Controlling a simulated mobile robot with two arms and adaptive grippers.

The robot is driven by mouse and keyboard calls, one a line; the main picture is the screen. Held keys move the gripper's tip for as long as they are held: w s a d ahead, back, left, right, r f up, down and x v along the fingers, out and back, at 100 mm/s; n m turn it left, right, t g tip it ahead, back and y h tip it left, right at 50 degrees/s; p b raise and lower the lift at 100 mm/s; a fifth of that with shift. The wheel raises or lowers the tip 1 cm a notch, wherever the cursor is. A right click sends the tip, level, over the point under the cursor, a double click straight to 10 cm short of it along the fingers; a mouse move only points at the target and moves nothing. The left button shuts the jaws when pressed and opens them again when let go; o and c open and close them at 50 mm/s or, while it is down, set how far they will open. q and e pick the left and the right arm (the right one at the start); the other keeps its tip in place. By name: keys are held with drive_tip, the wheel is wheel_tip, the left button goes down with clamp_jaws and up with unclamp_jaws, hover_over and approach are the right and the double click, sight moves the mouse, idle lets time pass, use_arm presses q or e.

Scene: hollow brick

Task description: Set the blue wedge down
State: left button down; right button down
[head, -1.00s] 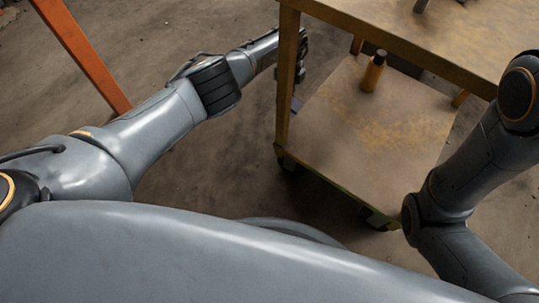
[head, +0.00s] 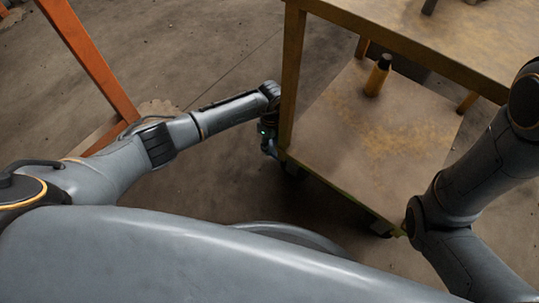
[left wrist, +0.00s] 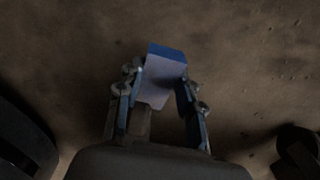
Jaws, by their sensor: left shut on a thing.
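The blue wedge (left wrist: 165,75) shows in the left wrist view between my left gripper's two fingers. Its top edge is bright blue and its near face looks pale in the dim light. My left gripper (left wrist: 158,98) is shut on it, with a finger on each side. In the head view my left gripper (head: 268,143) is low, beside the near left leg of the yellow cart. The wedge cannot be clearly made out there. Brown ground lies behind the wedge in the wrist view; I cannot tell the gap to it. My right gripper is out of view.
The yellow cart (head: 408,130) has a lower shelf with an orange bottle (head: 377,76) on it. Its leg (head: 290,75) is close to my left gripper. An orange post (head: 88,60) stands at the left. Open floor (head: 190,45) lies between post and cart.

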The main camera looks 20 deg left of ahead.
use_arm(q)
drive_tip(key=shift+s+a+f, duration=0.1)
drive_tip(key=shift+s+f, duration=0.2)
drive_tip(key=shift+f, duration=0.15)
drive_tip(key=f+b, duration=0.2)
drive_tip(key=b, duration=0.1)
drive_tip(key=f+b, duration=0.1)
drive_tip(key=shift+s+f, duration=0.25)
drive_tip(key=shift+f, duration=0.15)
drive_tip(key=shift+r, duration=0.15)
drive_tip(key=c, duration=0.9)
unclamp_jaws()
drive_tip(key=shift+o, duration=0.2)
